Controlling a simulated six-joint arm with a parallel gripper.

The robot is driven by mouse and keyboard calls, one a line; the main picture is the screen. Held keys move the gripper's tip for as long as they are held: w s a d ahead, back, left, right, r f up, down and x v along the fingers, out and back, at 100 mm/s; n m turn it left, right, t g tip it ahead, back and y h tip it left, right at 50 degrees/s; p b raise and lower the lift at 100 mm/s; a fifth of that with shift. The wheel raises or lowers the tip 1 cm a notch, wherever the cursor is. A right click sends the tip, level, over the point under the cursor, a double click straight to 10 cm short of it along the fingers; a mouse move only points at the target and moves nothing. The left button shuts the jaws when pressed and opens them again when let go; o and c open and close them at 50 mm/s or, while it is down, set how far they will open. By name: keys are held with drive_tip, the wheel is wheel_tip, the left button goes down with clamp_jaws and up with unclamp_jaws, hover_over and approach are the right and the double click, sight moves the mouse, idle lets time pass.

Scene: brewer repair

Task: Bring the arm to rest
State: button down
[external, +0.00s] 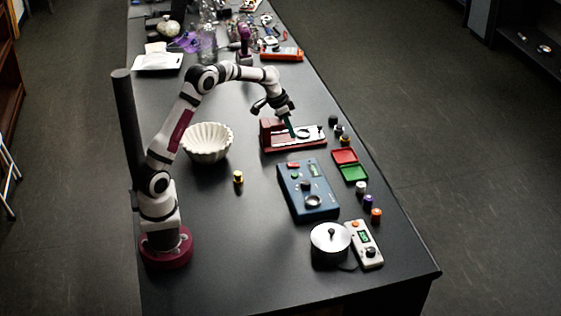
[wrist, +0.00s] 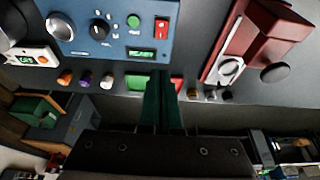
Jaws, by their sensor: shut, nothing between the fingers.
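My gripper (external: 292,132) is shut and empty, with its dark green fingers pointing down. In the external view it appears over or just in front of the dark red device (external: 270,133); I cannot tell whether it touches it. In the wrist view the fingers (wrist: 163,85) lie side by side in front of the green and red trays, partly hiding them. The blue control box (external: 308,190) is on the table nearer my base, and it also shows at the top of the wrist view (wrist: 80,40).
A white fluted bowl (external: 207,143) stands below my arm. A brass-and-black knob (external: 238,177) lies alone. Clutter fills the far end.

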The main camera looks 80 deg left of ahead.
wheel_tip(320, 180, up, 2)
drive_tip(key=shift+s+r, duration=0.1)
drive_tip(key=shift+r, duration=0.1)
idle(0.3)
drive_tip(key=s+d+r+m+g, duration=0.1)
drive_tip(key=s+d+r, duration=0.1)
drive_tip(key=s+d, duration=0.3)
drive_tip(key=s+d+r+m, duration=0.1)
drive_tip(key=s+d+r, duration=0.15)
drive_tip(key=d, duration=0.45)
drive_tip(key=s+d+m+g, duration=0.1)
drive_tip(key=s+d, duration=0.2)
drive_tip(key=s, duration=0.5)
drive_tip(key=s+d+f+m+g+y, duration=0.1)
drive_tip(key=s+d, duration=0.2)
drive_tip(key=s, duration=0.6)
drive_tip(key=s+d+m+g, duration=0.1)
drive_tip(key=s+d, duration=0.3)
drive_tip(key=s, duration=0.5)
drive_tip(key=shift+f+m+y, duration=0.3)
drive_tip(key=shift+f+y, duration=0.05)
drive_tip(key=shift+y, duration=0.05)
drive_tip(key=c, duration=1.6)
unclamp_jaws()
drive_tip(key=shift+w+d, duration=0.1)
